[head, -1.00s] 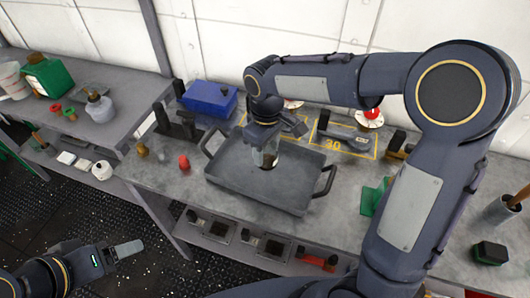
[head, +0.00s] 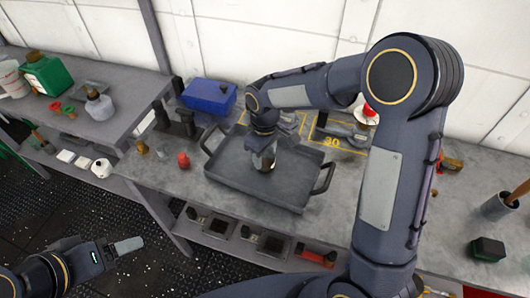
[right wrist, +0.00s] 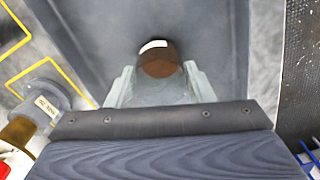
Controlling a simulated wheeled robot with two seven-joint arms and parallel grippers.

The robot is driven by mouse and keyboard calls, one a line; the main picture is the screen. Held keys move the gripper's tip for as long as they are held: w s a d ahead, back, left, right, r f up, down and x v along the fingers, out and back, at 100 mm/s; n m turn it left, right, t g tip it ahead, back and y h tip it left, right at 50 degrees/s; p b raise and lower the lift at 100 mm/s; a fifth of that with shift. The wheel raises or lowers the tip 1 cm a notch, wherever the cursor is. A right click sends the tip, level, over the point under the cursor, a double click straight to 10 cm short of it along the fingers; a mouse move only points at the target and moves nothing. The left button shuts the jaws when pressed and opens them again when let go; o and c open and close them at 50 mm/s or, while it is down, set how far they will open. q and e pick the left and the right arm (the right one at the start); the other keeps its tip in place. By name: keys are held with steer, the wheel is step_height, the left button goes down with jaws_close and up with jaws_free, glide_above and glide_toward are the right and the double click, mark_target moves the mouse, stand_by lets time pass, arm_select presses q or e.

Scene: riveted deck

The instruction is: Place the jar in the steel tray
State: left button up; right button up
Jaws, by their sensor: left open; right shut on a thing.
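The steel tray (head: 235,180) is a shallow grey pan with two dark side handles, on the grey workbench. My right gripper (head: 266,166) is over the tray's inside, pointing down. In the right wrist view, its two pale fingers (right wrist: 155,84) are shut on the jar (right wrist: 160,62), which looks brown with a small white label. The grey tray floor shows around the jar; I cannot tell whether its base touches. In the head view the gripper mostly hides the jar. My left gripper (head: 128,245) is open and empty at lower left, away from the bench.
A blue box (head: 209,96) and a dark stand (head: 175,122) are behind the tray. A small red item (head: 183,160) stands left of it. Yellow floor-style markings (head: 340,143) lie behind right. A dark green block (head: 488,250) and a grey cup (head: 497,206) are at right.

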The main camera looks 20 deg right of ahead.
steer(key=o, duration=1)
step_height(320, 180, up, 12)
steer(key=shift+r, duration=0.2)
steer(key=s+d+r+m+t+y, duration=0.1)
steer(key=s+d+m, duration=0.1)
steer(key=s+d, duration=0.35)
steer(key=s+d+r+m+t+y, duration=0.2)
steer(key=s+m, duration=0.1)
steer(key=s, duration=0.5)
steer(key=s+f+m+t, duration=0.2)
steer(key=s+f+m, duration=0.2)
steer(key=s, duration=0.5)
steer(key=shift+s+a+t+y, duration=0.25)
steer(key=shift+s+t+y, duration=0.05)
steer(key=shift+y, duration=0.1)
